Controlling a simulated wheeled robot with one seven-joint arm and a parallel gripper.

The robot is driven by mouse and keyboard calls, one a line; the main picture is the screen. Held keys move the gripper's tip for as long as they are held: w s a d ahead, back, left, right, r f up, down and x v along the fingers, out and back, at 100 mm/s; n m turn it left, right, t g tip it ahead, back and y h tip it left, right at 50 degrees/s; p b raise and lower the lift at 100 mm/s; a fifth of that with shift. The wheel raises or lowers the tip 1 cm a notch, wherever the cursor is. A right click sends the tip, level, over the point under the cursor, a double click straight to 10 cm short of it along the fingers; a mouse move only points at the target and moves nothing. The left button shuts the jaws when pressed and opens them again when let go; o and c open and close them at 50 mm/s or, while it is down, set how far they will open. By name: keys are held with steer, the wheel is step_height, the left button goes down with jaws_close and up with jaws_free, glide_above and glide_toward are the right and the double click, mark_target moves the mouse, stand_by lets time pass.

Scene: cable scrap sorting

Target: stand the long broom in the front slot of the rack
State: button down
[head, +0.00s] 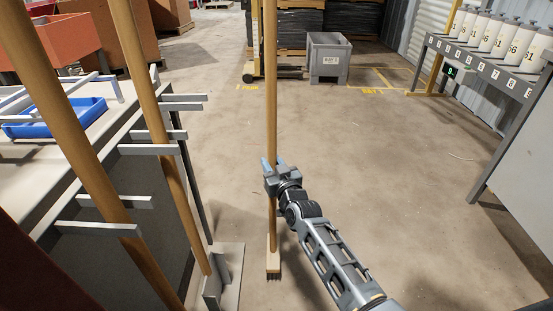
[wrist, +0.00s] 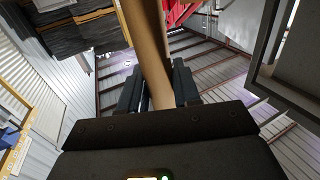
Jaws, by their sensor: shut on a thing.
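The long broom (head: 271,100) stands about upright in the middle of the head view, with its wooden head (head: 273,260) and dark bristles low, at or near the floor. My gripper (head: 272,168) is shut around its handle. The wrist view shows the handle (wrist: 148,45) between the fingers; its top is out of frame. The rack (head: 152,149) is at left, with pairs of pale metal prongs. Two wooden handles (head: 160,125) (head: 62,115) lean through its nearer prong pairs. The farthest pair (head: 183,106) looks empty. The broom is right of the rack, apart from it.
A pale bench (head: 85,150) with a blue tray (head: 55,118) adjoins the rack at left. A grey bin (head: 329,60) and pallet jack (head: 256,50) stand behind. A shelf (head: 475,62) with numbered canisters is at right. The concrete floor between is clear.

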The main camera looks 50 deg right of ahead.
steer(key=w+a+p, duration=0.1)
steer(key=w+p, duration=0.1)
steer(key=w+a+p, duration=0.1)
steer(key=w+a, duration=0.1)
steer(key=shift+p, duration=0.4)
steer(key=shift+r, duration=0.15)
stand_by(1.0)
steer(key=shift+p, duration=0.3)
stand_by(0.3)
steer(key=w+a+p, duration=0.1)
steer(key=w+a, duration=0.3)
steer(key=w, duration=0.1)
steer(key=shift+p, duration=0.4)
stand_by(1.1)
steer(key=shift+w+a, duration=0.2)
stand_by(0.5)
